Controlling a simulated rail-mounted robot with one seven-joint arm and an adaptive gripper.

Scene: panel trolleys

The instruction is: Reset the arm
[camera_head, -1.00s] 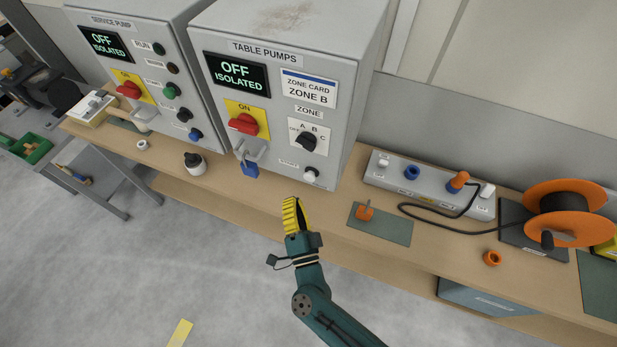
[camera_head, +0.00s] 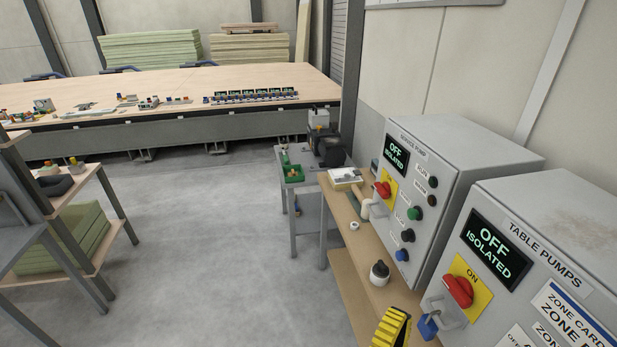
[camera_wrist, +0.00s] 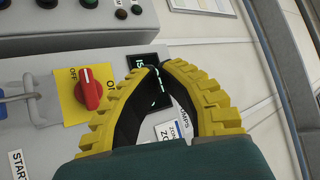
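My gripper (camera_wrist: 157,68) shows two ridged yellow fingers in the wrist view; their tips come together with nothing between them. In the head view only the yellow fingers (camera_head: 392,327) show at the bottom edge, just left of the TABLE PUMPS box (camera_head: 535,262); the rest of my arm is out of view. In the wrist view the red switch (camera_wrist: 88,89) on its yellow plate lies beyond the fingers, to their left, and the dark display is partly hidden behind the tips. I cannot tell the exact distance to the box.
The SERVICE PUMP box (camera_head: 455,185) reads OFF ISOLATED, as does the TABLE PUMPS box. A blue padlock (camera_head: 428,326) hangs at the red switch (camera_head: 458,291). A small dark-topped bottle (camera_head: 379,273) stands on the wooden bench (camera_head: 352,283). Open floor (camera_head: 240,255) lies to the left.

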